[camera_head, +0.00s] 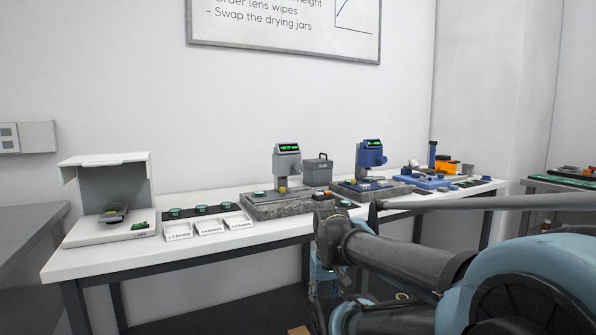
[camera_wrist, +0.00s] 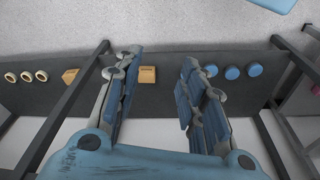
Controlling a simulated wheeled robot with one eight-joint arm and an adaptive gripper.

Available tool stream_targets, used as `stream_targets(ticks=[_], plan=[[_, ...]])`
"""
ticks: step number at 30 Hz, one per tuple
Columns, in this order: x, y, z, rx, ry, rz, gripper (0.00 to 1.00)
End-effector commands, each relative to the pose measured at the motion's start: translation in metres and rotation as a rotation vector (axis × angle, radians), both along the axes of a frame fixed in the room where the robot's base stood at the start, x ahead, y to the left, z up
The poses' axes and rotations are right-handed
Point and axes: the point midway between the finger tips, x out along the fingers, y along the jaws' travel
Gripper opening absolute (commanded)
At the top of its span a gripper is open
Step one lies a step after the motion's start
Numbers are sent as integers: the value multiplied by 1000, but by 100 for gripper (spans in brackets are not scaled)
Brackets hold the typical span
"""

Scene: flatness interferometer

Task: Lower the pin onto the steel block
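A grey gauge head (camera_head: 287,162) with a lit green display stands on a grey speckled stone base (camera_head: 285,204). A blue gauge head (camera_head: 371,155), also lit green, stands to its right on a second stone base (camera_head: 345,190). Small yellowish pieces show below both heads. I cannot tell at this size which part is the pin or which piece is the steel block. My gripper (camera_wrist: 162,60) is open and empty in the wrist view, its two blue-padded fingers apart. No gauge shows there. In the head view, my arm spans the lower right, in front of the bench.
The white bench (camera_head: 90,258) also holds a lamp box (camera_head: 110,190), labelled trays (camera_head: 210,228), a grey lidded case (camera_head: 318,171) and blue fixtures (camera_head: 425,181). The wrist view shows a dark strip (camera_wrist: 165,103) with cream rings (camera_wrist: 26,76), orange blocks (camera_wrist: 148,75) and blue discs (camera_wrist: 232,72).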

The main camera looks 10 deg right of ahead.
Motion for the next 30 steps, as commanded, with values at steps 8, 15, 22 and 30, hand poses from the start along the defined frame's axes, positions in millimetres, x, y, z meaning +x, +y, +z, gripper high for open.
stream_targets(ticks=[8, 15, 22, 30], plan=[[28, 32, 24, 246, -73, -272, 53], [112, 69, 89, 778, -119, -835, 53], [196, 53, 173, 1353, -39, -1356, 53], [261, -15, 259, 1986, 207, -1768, 53]])
